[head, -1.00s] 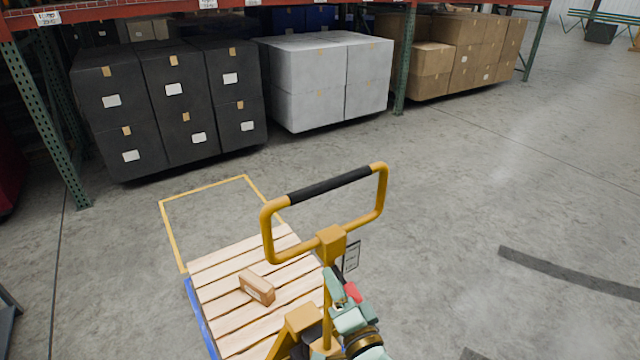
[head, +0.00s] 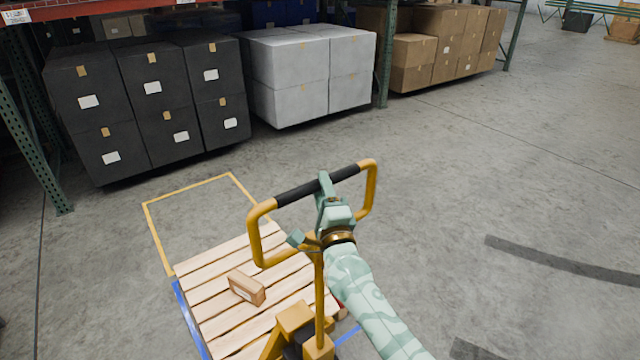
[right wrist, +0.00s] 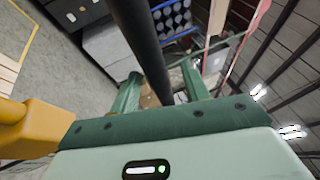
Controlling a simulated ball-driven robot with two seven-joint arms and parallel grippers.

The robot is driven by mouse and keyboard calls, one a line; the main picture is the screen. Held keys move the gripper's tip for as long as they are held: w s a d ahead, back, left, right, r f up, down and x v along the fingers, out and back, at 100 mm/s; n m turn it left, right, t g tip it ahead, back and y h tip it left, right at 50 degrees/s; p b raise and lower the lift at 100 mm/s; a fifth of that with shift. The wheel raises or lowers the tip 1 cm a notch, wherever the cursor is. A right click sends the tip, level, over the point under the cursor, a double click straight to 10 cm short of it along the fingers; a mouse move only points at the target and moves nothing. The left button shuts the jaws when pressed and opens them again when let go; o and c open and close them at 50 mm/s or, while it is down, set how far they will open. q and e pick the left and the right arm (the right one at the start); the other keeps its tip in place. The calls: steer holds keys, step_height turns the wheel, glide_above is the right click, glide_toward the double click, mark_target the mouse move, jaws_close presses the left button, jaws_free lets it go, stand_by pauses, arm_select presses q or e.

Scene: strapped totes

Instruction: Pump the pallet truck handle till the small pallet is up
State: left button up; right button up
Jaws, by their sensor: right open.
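The yellow pallet truck handle (head: 368,190) is a loop with a black grip (head: 297,192) along its top bar. It stands above the truck's yellow body (head: 296,318). My right gripper (head: 324,184) is at the middle of the black grip. In the right wrist view, its open fingers (right wrist: 157,92) stand on either side of the black bar (right wrist: 140,40), not closed on it. My left gripper is out of view.
A yellow floor outline (head: 155,235) lies beyond the pallet. Racks with black cartons (head: 150,110), white cartons (head: 315,80) and brown cartons (head: 440,50) stand behind. The floor to the right is clear, with a dark stripe (head: 560,262) on it.

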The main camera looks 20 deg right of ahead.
steer(key=shift+x, duration=1.3)
steer(key=shift+w, duration=0.1)
jaws_close()
steer(key=shift+s+d+r+b, duration=0.1)
steer(key=shift+s+d+b, duration=0.05)
steer(key=shift+s+b, duration=0.2)
